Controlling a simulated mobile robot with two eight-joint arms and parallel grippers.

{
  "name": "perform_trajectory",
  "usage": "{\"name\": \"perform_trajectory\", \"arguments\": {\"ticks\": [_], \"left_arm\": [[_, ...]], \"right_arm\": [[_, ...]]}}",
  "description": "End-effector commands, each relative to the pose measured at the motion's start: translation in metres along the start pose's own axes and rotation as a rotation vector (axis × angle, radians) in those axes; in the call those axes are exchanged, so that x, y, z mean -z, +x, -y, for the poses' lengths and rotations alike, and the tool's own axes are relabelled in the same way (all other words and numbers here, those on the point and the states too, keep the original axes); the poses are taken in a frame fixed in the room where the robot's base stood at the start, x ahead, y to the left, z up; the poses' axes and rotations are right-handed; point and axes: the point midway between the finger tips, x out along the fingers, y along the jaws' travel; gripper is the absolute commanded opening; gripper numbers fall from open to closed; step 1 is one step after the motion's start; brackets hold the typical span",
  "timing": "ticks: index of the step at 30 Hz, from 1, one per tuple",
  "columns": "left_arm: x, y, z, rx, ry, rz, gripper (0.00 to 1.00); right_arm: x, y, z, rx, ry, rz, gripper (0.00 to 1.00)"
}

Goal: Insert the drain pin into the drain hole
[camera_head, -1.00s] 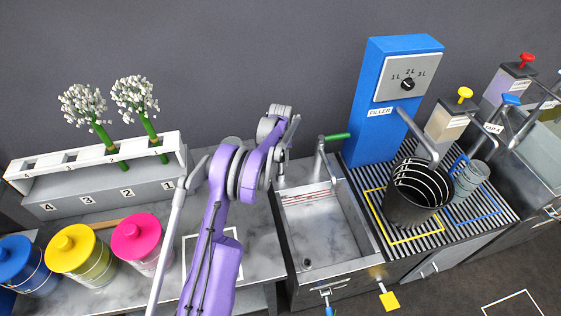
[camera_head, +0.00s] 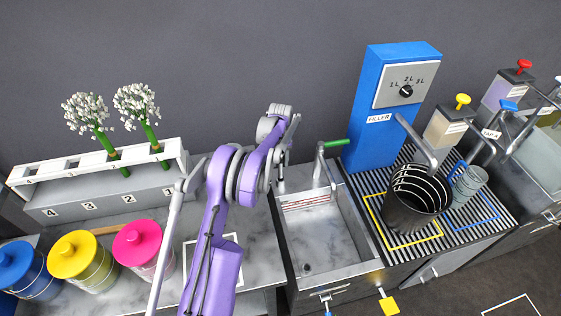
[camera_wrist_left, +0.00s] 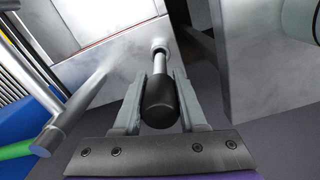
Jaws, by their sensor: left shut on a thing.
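My left gripper (camera_head: 282,170) hangs near the back left corner of the sink (camera_head: 365,268) in the head view. In the left wrist view its two fingers (camera_wrist_left: 160,103) are shut on the drain pin (camera_wrist_left: 160,105), which has a black rounded handle and a silver shaft pointing away from the camera. A pale round piece shows at the shaft's far end; I cannot tell whether it is part of the pin. The drain hole (camera_head: 306,267) is a small dark round spot at the front left of the basin, apart from the gripper. My right gripper is not in view.
A faucet with a green handle (camera_head: 333,143) stands at the sink's back edge, close to my gripper. A blue filler (camera_head: 372,145) and black buckets (camera_head: 418,205) are to the right. Flowers and colored canisters (camera_head: 75,258) are to the left.

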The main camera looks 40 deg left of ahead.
Motion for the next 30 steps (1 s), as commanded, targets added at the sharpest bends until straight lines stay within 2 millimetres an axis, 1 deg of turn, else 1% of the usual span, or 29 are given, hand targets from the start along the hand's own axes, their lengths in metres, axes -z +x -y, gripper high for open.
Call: {"name": "perform_trajectory", "arguments": {"ticks": [5, 24, 30], "left_arm": [[0.0, -0.003, 0.0, 0.0, 0.0, 0.0, 0.0], [0.0, -0.04, 0.0, 0.0, 0.0, -0.001, 0.0], [0.0, -0.04, 0.0, 0.0, 0.0, 0.0, 0.0]], "right_arm": [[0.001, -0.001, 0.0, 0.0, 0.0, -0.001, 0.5], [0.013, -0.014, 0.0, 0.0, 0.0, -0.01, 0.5], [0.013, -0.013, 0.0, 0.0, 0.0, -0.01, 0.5]]}}
